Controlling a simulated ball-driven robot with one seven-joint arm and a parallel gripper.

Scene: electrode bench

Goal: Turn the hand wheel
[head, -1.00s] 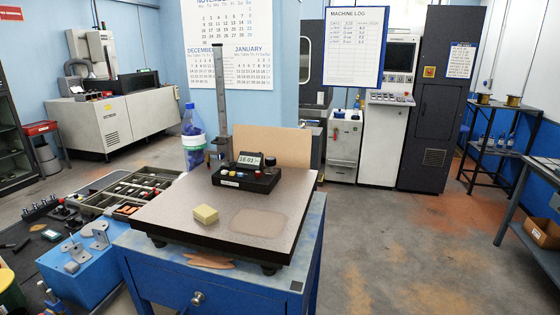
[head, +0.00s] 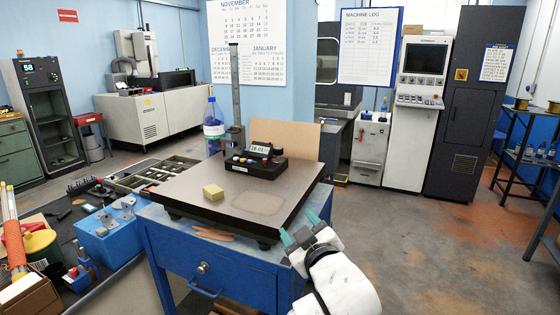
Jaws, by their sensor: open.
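A height gauge (head: 235,95) with a tall column stands at the back of a dark-edged stone surface plate (head: 190,195). Its black base (head: 256,165) carries a lit digital display (head: 259,148) and small coloured buttons. A small round dark knob (head: 279,151) shows at the right of this base; I cannot tell whether it is the hand wheel. My gripper (head: 299,228), with green fingertips, is in the lower middle of the head view. It is open and empty, in front of the plate's right front corner and apart from the gauge.
A blue cabinet (head: 170,245) carries the plate. A bench with a blue box (head: 110,235) and trays is at the left. Floor at the right is clear.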

